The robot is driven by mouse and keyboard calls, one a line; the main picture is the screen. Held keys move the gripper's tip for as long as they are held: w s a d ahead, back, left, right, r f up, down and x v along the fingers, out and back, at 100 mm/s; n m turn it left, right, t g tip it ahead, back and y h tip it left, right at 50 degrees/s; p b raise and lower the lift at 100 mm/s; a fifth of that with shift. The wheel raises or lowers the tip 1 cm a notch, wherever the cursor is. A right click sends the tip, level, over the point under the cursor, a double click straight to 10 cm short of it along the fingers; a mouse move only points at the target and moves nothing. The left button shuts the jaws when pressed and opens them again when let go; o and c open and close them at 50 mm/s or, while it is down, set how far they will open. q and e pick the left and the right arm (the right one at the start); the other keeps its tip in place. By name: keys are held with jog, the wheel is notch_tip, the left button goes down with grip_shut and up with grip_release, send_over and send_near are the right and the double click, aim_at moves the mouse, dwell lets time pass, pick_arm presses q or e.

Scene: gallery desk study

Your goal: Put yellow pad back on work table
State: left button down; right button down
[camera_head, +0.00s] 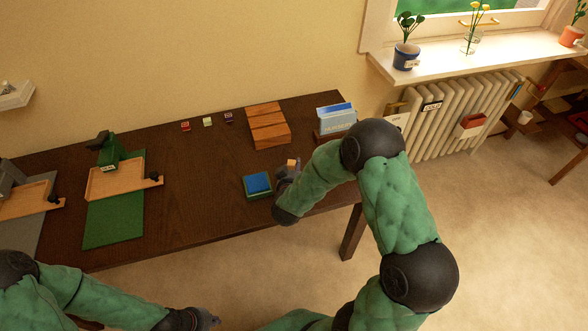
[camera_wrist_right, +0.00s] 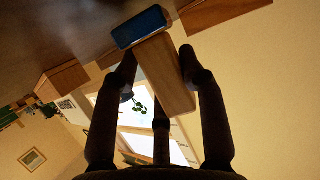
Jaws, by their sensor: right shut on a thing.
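My right gripper (camera_head: 284,174) is over the table's front right part, just right of a blue pad (camera_head: 258,182) in a green tray. In the right wrist view its fingers (camera_wrist_right: 158,64) are shut on a wood-coloured block (camera_wrist_right: 168,85). A small orange-tan end of this block (camera_head: 291,162) shows in the head view. A blue piece (camera_wrist_right: 142,27) lies beyond the block. I cannot make out a clearly yellow pad; a small pale yellowish piece (camera_head: 207,122) lies at the table's back. My left gripper (camera_head: 203,319) is low, in front of the dark work table (camera_head: 190,190); its fingers are unclear.
A red piece (camera_head: 185,126) and a purple piece (camera_head: 228,117) flank the pale one. A wooden tray (camera_head: 115,180) is on a green mat (camera_head: 113,222). The table's middle is clear.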

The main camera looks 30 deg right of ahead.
jog(key=shift+f, duration=0.35)
jog(key=c, duration=0.7)
grip_release()
jog(key=shift+s+f, duration=0.1)
jog(key=shift+r, duration=0.2)
jog(key=shift+r+p, duration=0.35)
jog(key=shift+r, duration=0.1)
jog(key=shift+p+v, duration=1.8)
jog(key=shift+v, duration=4.15)
